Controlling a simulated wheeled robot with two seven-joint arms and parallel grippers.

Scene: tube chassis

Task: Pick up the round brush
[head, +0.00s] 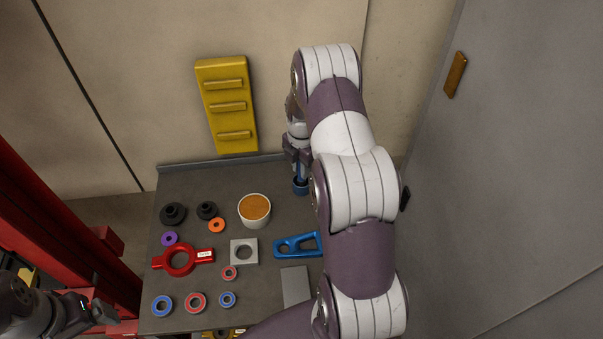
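My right gripper (297,158) points down at the back edge of the table, partly hidden by my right arm. A slim blue upright piece (299,171) shows at its fingertips, above a short dark blue round cup or base (300,187). This may be the round brush, but its bristles do not show. I cannot tell whether the fingers are closed on it or only around it. My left gripper (98,312) is at the lower left, off the table's left edge, away from the blue piece. Its finger opening is not clear.
The grey table (205,275) holds a white tub with a brown top (255,209), a red ring with handles (181,260), a blue bracket (296,245), a square plate (243,251) and several small rings. A yellow rack (227,106) stands behind. A red frame (60,225) is left.

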